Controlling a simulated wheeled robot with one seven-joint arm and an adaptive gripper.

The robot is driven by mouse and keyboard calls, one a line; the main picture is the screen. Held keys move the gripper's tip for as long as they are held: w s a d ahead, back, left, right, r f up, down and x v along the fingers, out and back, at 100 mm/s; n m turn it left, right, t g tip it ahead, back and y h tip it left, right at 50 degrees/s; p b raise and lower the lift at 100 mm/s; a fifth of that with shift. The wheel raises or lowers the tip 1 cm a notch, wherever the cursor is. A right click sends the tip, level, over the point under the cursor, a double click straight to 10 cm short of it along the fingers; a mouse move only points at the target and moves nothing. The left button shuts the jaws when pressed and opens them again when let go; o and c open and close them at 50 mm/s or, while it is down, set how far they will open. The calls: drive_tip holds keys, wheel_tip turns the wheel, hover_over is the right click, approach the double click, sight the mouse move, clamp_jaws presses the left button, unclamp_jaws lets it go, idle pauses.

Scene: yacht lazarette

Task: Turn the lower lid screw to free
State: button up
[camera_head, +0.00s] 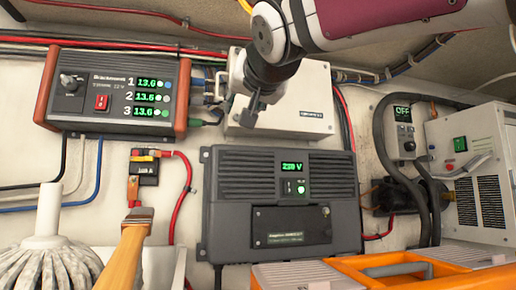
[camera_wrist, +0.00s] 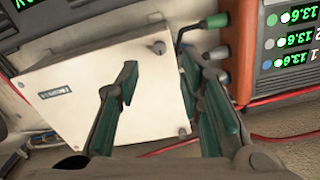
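The white junction box (camera_head: 305,95) is on the wall, its flat lid facing out; it also shows in the wrist view (camera_wrist: 95,85), turned upside down. A dark round lid screw (camera_wrist: 158,47) sits at the lid's upper right corner there, which is the lower left corner in the head view. A second lid screw (camera_wrist: 182,132) is further down on the same side. My gripper (camera_wrist: 159,72) is open and empty, its fingers spread on either side of the upper screw in that view. In the head view my gripper (camera_head: 250,116) covers the box's left part, hiding that screw.
Cable glands (camera_wrist: 216,53) with a green-tipped plug (camera_wrist: 216,20) lie close beside the right finger. A charger with green displays (camera_head: 113,92) is left of the box, and a dark inverter (camera_head: 230,195) below. A mop (camera_head: 47,240) and wooden handle (camera_head: 126,250) stand in front.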

sight(237, 117)
drive_tip(key=x, duration=0.6)
drive_tip(key=shift+w+a+f, duration=0.1)
drive_tip(key=shift+w, duration=0.2)
drive_tip(key=shift+c, duration=0.5)
clamp_jaws()
